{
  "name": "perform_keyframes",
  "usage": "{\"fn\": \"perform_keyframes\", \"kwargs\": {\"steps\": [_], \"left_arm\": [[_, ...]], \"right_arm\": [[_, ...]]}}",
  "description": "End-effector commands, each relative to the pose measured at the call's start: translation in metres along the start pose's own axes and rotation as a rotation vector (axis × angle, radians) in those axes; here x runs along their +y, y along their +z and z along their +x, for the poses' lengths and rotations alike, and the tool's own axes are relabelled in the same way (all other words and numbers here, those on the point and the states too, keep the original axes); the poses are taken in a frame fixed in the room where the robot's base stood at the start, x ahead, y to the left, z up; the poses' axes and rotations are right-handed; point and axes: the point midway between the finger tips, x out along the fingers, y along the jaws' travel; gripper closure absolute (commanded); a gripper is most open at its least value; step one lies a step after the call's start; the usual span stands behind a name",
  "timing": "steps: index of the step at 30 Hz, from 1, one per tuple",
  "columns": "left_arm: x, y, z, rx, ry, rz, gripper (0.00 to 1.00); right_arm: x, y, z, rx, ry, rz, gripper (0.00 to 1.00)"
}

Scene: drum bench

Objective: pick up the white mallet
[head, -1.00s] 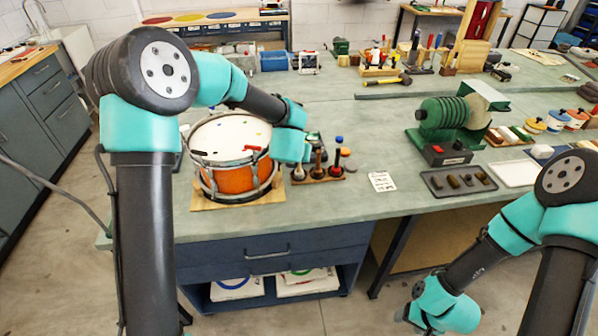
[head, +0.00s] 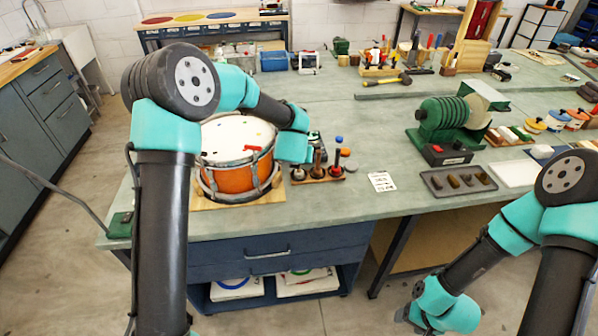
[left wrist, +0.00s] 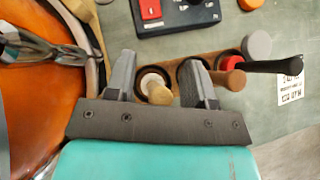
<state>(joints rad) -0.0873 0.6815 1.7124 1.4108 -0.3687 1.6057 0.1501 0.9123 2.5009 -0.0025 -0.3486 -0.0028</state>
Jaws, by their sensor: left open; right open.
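The white mallet (left wrist: 153,76) stands in the wooden rack at the drum's right, with its pale wooden handle (left wrist: 160,95) pointing toward the left wrist camera. It also shows in the head view (head: 298,174), partly hidden by my left wrist. My left gripper (left wrist: 160,84) is open, with one finger on each side of this mallet; I cannot tell whether they touch it. In the head view its fingers are hidden behind the teal wrist. My right gripper (head: 403,317) hangs low at the bottom right, away from the rack, and looks empty.
Two more mallets stand close by in the rack, one dark (head: 318,168) and one red (head: 336,170). The orange drum (head: 229,179) is just left of my left gripper. A white printed card (head: 382,181) lies to the right, with clear bench around it.

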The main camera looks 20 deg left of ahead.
Motion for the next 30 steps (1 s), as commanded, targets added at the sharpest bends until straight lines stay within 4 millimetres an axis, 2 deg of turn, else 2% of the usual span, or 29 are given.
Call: {"fn": "perform_keyframes", "kwargs": {"steps": [2, 16, 30], "left_arm": [[0.0000, 0.0000, -0.0001, 0.000, 0.000, 0.000, 0.56], [0.0000, 0.0000, -0.0002, 0.000, 0.000, 0.000, 1.00], [0.0001, 0.0013, -0.0012, -0.001, 0.000, 0.000, 1.00]], "right_arm": [[0.0000, 0.0000, 0.0000, 0.000, 0.000, 0.000, 0.38], [0.0000, 0.0000, 0.0000, 0.000, 0.000, 0.000, 0.38], [0.0000, 0.0000, 0.0000, 0.000, 0.000, 0.000, 0.38]]}}
